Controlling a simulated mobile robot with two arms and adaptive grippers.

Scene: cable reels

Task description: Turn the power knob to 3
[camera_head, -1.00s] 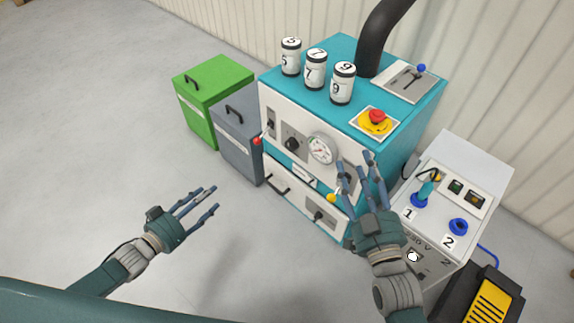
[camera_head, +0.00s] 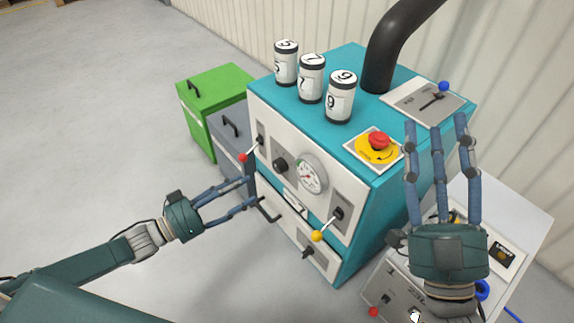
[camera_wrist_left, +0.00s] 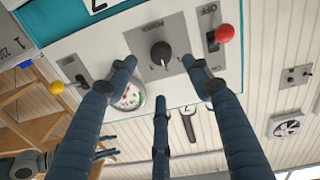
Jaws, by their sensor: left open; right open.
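The black power knob (camera_head: 281,166) sits on the white front panel of the teal machine, left of a round gauge (camera_head: 309,174). In the left wrist view the knob (camera_wrist_left: 161,53) is on a grey plate, just beyond my fingertips; the numbers around it are too small to read. My left gripper (camera_head: 248,194) is open and empty in front of the panel, its fingers pointing at it. In its wrist view the fingers (camera_wrist_left: 158,72) are spread around the knob's direction without touching it visibly. My right gripper (camera_head: 436,122) is open and empty at the machine's right side.
A red-tipped lever (camera_head: 242,157) is close to the left fingers; a yellow-tipped lever (camera_head: 317,236) is lower right. A drawer handle (camera_head: 268,211) is below. Three numbered canisters and a red emergency button (camera_head: 379,140) are on top. Green and grey bins stand left.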

